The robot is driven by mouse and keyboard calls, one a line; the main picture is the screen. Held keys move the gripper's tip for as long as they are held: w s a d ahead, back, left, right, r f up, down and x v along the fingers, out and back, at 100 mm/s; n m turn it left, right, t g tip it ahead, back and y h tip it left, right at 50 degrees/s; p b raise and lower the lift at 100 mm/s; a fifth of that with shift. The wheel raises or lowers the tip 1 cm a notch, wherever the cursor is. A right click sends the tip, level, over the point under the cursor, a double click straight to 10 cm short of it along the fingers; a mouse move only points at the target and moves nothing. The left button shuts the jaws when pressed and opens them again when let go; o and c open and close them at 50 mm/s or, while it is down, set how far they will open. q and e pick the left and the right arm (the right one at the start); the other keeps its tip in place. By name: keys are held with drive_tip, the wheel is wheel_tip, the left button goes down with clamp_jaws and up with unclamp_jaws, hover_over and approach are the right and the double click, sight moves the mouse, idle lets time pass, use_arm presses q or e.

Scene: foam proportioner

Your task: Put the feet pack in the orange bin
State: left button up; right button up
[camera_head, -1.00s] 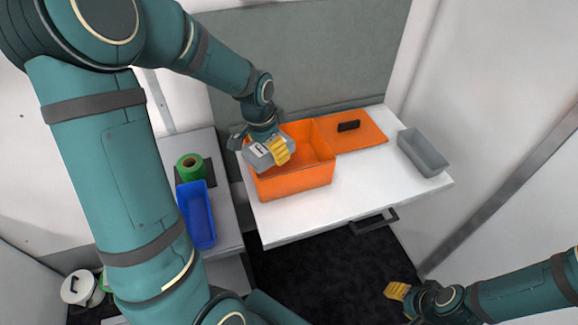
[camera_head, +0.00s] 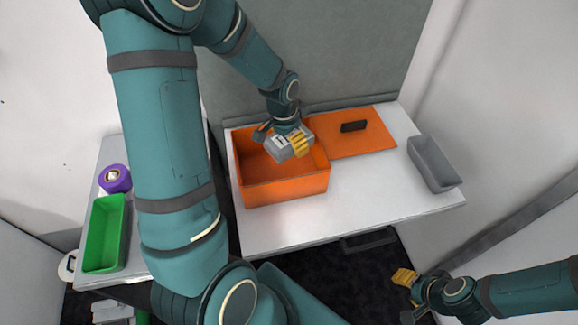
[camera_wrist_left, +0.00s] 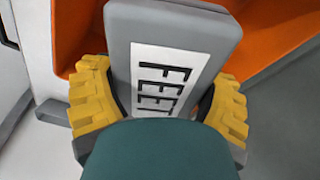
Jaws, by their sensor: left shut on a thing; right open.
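The feet pack (camera_head: 283,150) is a grey block with a white label reading FEET, which shows large in the left wrist view (camera_wrist_left: 170,62). My left gripper (camera_head: 286,143) is shut on it, with yellow fingers on both of its sides. The pack is tilted and appears over the opening of the orange bin (camera_head: 285,191), toward its back right; its exact height above the bin floor is hard to tell. Orange bin walls show behind the pack in the wrist view. My right gripper (camera_head: 404,278) is open and empty at the lower right.
The bin stands on a white table (camera_head: 370,205). An orange lid (camera_head: 376,138) with a black handle lies beside it. A grey tray (camera_head: 434,163) is at the right edge. On the left surface are a green bin (camera_head: 107,235) and a purple roll (camera_head: 115,178).

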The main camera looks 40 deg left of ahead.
sight(291, 170)
use_arm(q)
wheel_tip(291, 170, down, 12)
drive_tip(key=shift+w+r+b, duration=0.1)
drive_tip(key=shift+r+b, duration=0.1)
drive_tip(key=shift+b, duration=0.6)
drive_tip(key=shift+f, duration=0.1)
drive_tip(key=o, duration=1.1)
drive_tip(key=shift+o, duration=0.2)
drive_tip(key=shift+r, duration=0.2)
drive_tip(key=r, duration=0.4)
drive_tip(key=s+r+p, duration=0.1)
drive_tip(key=r, duration=0.3)
drive_tip(key=r+p, duration=0.1)
drive_tip(key=r, duration=0.2)
drive_tip(key=shift+s+a+r, duration=0.25)
drive_tip(key=shift+s+r, duration=0.15)
